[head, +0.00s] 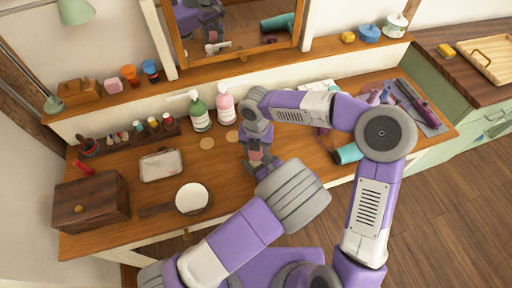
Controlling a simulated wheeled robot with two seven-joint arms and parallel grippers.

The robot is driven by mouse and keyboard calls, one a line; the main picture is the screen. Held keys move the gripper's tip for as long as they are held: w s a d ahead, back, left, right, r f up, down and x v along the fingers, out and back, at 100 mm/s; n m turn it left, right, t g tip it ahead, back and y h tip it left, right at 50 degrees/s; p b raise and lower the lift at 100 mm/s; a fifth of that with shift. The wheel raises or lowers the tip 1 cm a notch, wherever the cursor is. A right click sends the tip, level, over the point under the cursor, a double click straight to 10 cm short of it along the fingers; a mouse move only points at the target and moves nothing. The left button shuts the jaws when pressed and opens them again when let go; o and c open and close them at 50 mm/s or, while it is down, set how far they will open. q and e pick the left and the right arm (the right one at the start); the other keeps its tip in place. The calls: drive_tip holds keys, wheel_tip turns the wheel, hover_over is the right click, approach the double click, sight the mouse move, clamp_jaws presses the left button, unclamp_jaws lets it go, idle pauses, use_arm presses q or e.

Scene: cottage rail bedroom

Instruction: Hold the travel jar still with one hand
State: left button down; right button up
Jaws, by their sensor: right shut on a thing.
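My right gripper (257,150) points down over the middle of the table and is shut on a small reddish thing (256,156). This thing appears to be the travel jar, but the fingers and my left arm hide most of it. My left gripper (264,168) reaches in from below, close beside the right one. Its fingers are mostly hidden by its own wrist, so I cannot tell whether it is open or shut.
A green pump bottle (200,113) and a pink one (225,105) stand behind the grippers. A tray (161,165), a round white-topped mirror or dish (192,198) and a wooden box (92,203) are on the left. A teal hairdryer (347,154) lies right.

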drive_tip(key=n, duration=1.2)
drive_tip(key=o, duration=1.2)
drive_tip(key=shift+c, duration=0.2)
drive_tip(key=shift+r, duration=0.15)
